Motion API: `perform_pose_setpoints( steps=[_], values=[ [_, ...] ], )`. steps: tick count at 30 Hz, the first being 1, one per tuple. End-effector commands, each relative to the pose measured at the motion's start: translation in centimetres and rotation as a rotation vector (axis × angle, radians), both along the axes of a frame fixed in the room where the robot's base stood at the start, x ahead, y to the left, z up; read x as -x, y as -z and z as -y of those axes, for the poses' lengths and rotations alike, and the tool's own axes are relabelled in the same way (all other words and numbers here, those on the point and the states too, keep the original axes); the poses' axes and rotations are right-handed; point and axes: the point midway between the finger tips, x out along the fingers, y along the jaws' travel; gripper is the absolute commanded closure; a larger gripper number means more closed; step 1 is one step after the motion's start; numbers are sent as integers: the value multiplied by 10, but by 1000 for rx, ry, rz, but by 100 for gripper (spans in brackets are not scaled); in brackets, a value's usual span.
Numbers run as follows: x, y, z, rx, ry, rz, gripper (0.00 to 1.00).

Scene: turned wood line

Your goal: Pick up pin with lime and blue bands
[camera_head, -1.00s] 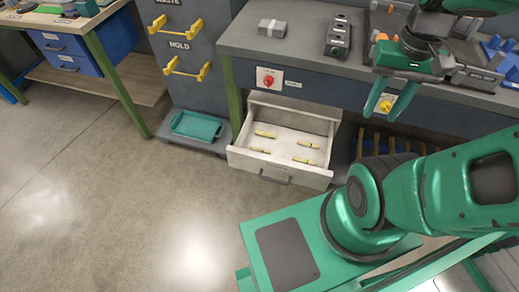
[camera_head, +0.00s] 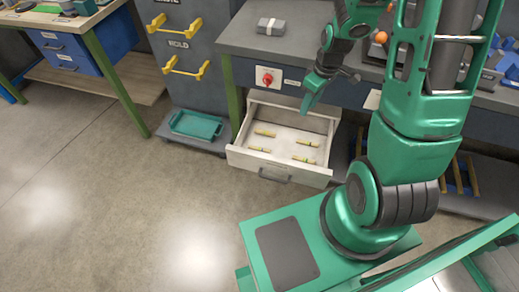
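Several small pale yellow pins lie flat and apart in the open white drawer (camera_head: 240,158). One pin (camera_head: 265,132) is at the back left, one pin (camera_head: 259,149) at the front left, one pin (camera_head: 307,143) at the back right and one pin (camera_head: 303,158) at the front right. Some have darker bands, but these are too small to tell which is lime and blue. My gripper (camera_head: 306,106) points down above the drawer's back right part, apart from the pins. Its fingers overlap from this side, so their opening is hidden.
The grey bench top (camera_head: 240,38) overhangs the drawer's back, with a red knob (camera_head: 267,78) on its front. A teal tray (camera_head: 196,125) sits left of the drawer.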

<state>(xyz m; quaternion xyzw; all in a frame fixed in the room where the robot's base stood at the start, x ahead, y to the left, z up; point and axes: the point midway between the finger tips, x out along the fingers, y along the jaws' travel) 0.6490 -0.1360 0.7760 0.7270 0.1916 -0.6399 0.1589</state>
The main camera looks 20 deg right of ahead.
Motion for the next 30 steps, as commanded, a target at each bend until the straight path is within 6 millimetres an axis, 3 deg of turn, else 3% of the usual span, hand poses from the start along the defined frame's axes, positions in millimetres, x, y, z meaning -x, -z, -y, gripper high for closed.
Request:
perform_pose_setpoints(
  steps=[1,9,15,30],
  values=[
    [-7,20,-8,-15,-48,3,66],
    [-40,110,-55,-99,-299,93,66],
    [-50,161,-87,-147,-415,160,66],
    [-60,217,-116,-170,-472,202,66]
  ],
)
